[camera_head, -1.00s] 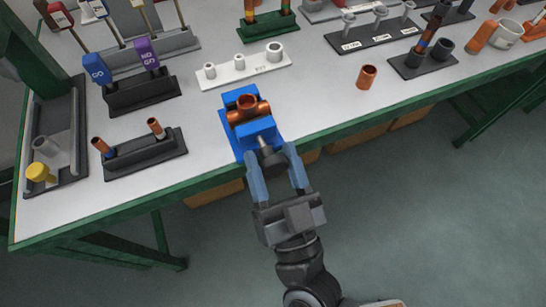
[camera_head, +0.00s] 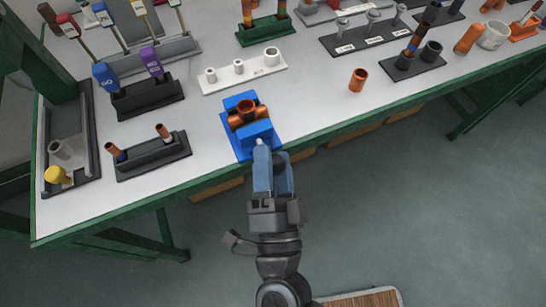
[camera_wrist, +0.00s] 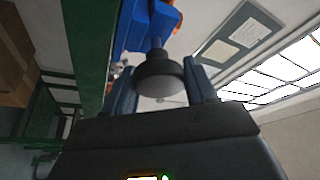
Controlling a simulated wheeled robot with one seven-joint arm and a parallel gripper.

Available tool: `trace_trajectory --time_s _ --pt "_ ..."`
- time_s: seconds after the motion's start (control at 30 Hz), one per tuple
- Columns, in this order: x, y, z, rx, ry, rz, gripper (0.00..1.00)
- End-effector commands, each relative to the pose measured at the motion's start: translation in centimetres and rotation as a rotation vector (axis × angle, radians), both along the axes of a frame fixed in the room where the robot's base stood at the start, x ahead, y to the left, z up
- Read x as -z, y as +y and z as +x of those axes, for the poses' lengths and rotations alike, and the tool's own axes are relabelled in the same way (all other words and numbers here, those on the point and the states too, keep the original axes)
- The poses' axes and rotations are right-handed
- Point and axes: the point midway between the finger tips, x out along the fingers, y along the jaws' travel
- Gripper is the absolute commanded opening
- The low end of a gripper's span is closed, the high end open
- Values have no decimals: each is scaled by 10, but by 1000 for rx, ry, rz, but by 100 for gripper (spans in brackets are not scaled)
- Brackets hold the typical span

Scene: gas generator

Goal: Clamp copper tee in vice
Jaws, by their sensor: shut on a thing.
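The copper tee (camera_head: 247,113) sits between the jaws of the blue vice (camera_head: 240,147), which stands near the table's front edge. My gripper (camera_head: 266,155) is in front of the vice, level with its screw. In the wrist view my gripper (camera_wrist: 160,90) has its two fingers on either side of the dark round vice knob (camera_wrist: 159,78), shut on it. The knob's shaft runs into the blue vice body (camera_wrist: 148,22). In the head view the fingers largely hide the knob. I cannot tell whether the jaws press on the tee.
A loose copper fitting (camera_head: 358,80) stands on the table right of the vice. A white holder (camera_head: 244,72) is behind it, and a black holder with copper-tipped pieces (camera_head: 152,155) is to the left. The green table edge (camera_head: 200,183) runs beneath my gripper.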

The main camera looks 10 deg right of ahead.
Motion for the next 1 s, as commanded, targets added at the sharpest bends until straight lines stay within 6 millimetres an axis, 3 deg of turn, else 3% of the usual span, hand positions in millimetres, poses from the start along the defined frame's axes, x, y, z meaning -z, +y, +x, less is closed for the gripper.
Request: trace_trajectory --time_s 0.6,0.63,0.83,1.0 --pt "0 -1 0 3 12 41 26" --pt "0 -1 0 3 12 41 57" --pt "0 -1 0 1 12 41 76" --pt "0 -1 0 1 12 41 76"
